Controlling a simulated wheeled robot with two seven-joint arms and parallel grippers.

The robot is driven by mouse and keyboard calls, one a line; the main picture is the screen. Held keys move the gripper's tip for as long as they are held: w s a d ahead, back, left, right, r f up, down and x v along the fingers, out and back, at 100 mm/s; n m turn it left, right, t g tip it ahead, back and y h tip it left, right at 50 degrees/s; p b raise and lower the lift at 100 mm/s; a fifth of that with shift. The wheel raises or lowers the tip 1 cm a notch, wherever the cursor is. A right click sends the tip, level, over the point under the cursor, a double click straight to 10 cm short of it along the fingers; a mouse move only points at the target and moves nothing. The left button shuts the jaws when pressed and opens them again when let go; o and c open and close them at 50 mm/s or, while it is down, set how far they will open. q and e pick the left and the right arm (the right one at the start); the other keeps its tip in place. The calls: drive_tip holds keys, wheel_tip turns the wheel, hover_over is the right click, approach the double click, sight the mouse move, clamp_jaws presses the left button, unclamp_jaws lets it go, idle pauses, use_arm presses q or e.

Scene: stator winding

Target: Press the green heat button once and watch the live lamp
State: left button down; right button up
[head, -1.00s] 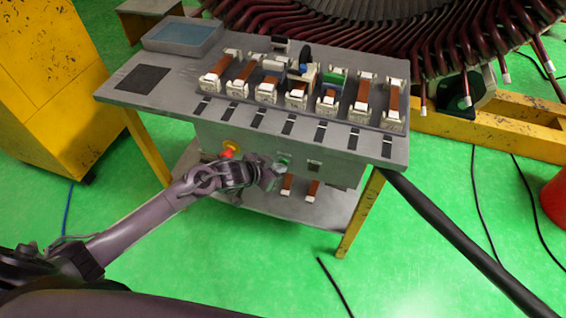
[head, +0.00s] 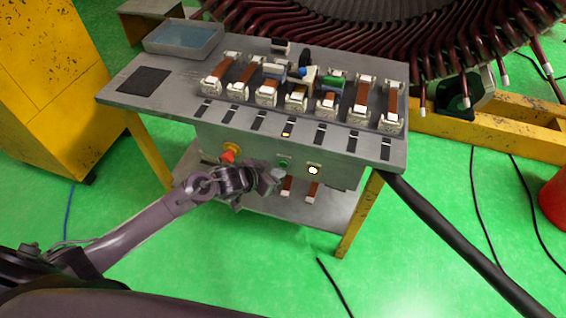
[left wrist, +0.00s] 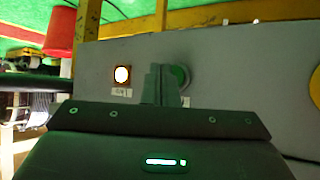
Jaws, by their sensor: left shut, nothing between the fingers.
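The green heat button (head: 284,162) sits on the front panel of the grey bench. In the left wrist view the button (left wrist: 182,76) shows partly behind my fingers. The live lamp (head: 313,170) is to its right and glows white; it is also lit in the left wrist view (left wrist: 122,75). My left gripper (head: 275,176) is shut and empty, just in front of and below the button in the head view. In the left wrist view its fingertips (left wrist: 162,80) overlap the button's edge; I cannot tell whether they touch it. My right gripper is not in view.
A red knob on a yellow plate (head: 231,153) is left of the button. The bench top (head: 180,85) carries a row of copper-coloured bars in white clamps and a blue-filled tray (head: 184,38). A black cable (head: 450,240) runs off the bench's right side.

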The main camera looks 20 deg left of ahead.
use_arm(q)
drive_tip(key=s+p, duration=0.3)
drive_tip(key=s, duration=0.2)
drive_tip(key=shift+a, duration=0.1)
idle(0.4)
drive_tip(key=shift+f, duration=0.1)
idle(0.6)
drive_tip(key=s+a+f+n+g+y, duration=0.2)
drive_tip(key=s+a+f, duration=0.2)
drive_tip(key=s+f, duration=0.5)
drive_tip(key=s+a+f+n+g+y, duration=0.15)
drive_tip(key=s+a+f, duration=0.4)
drive_tip(key=f, duration=0.85)
drive_tip(key=s+d+f+g+y, duration=0.1)
drive_tip(key=s+f, duration=0.4)
drive_tip(key=s, duration=0.7)
drive_tip(key=s+d+f+g+y, duration=0.1)
drive_tip(key=s+f+g, duration=0.2)
drive_tip(key=s, duration=1)
wheel_tip(320, 180, down, 2)
drive_tip(key=shift+s+d+f, duration=0.2)
drive_tip(key=shift+s+f, duration=0.05)
drive_tip(key=shift+s, duration=0.05)
